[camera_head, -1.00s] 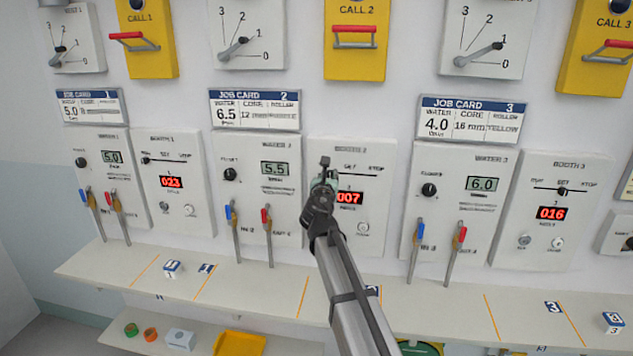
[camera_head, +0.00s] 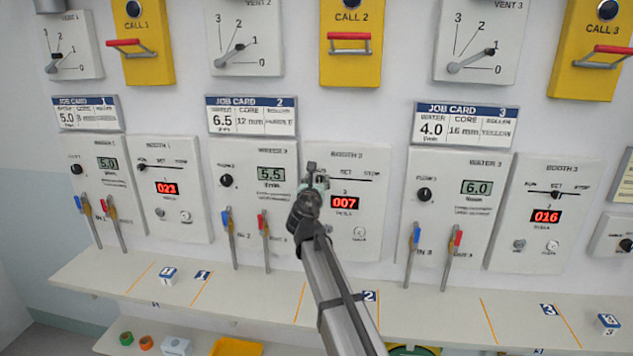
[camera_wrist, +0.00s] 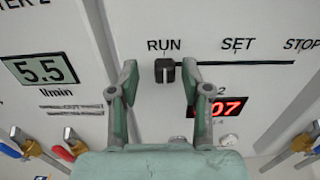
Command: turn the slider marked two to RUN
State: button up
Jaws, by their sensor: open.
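The slider marked two is on the BOOTH 2 panel (camera_head: 372,250), with RUN at left, SET in the middle and STOP at right. In the wrist view its black knob (camera_wrist: 165,70) sits at the left end of the slot, under RUN. My gripper (camera_wrist: 160,80) is open, with one finger on each side of the knob and gaps visible between. In the head view my gripper (camera_head: 311,188) is in front of the panel's left part and hides the RUN end. The red display (camera_head: 345,203) below the slot reads 007.
The WATER 2 panel (camera_head: 255,185) with blue and red valve handles is close on the left. A shelf (camera_head: 240,290) runs below the panels. The yellow CALL 2 box (camera_head: 350,65) with a red handle is above. The BOOTH 3 panel (camera_head: 540,240) is further right.

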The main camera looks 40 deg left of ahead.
jog(key=v, duration=1.1)
jog(key=shift+s, duration=0.3)
jog(key=shift+d, duration=0.1)
